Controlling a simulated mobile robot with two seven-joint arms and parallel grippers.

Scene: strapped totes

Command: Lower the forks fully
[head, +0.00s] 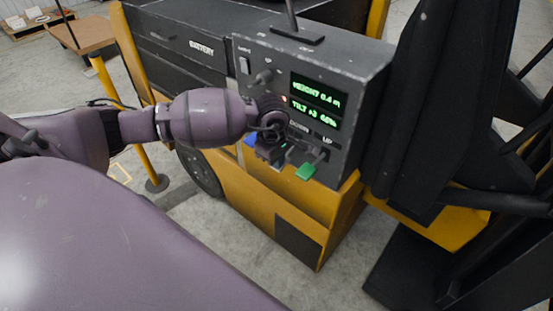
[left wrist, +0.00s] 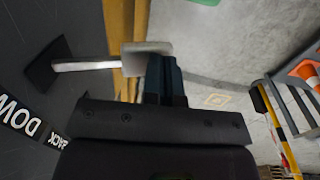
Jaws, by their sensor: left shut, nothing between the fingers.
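The control panel (head: 352,75) of the yellow and dark truck has a green display (head: 316,103). Its upper line seems to read HEIGHT 0.4 m; the lower tilt line is unclear. A blue piece (head: 249,139) shows partly behind my left gripper. My left gripper (head: 269,153) is shut and empty, in front of the panel near the DOWN label. In the left wrist view its fingertips (left wrist: 164,80) are close beside the paddle end of a lever (left wrist: 85,64); I cannot tell whether they touch.
A knob (head: 263,77) sits higher on the panel. The dark seat or mast part (head: 425,90) stands to the right. A yellow post (head: 148,150) stands at the left. In the left wrist view, an orange cone (left wrist: 310,72) is far right.

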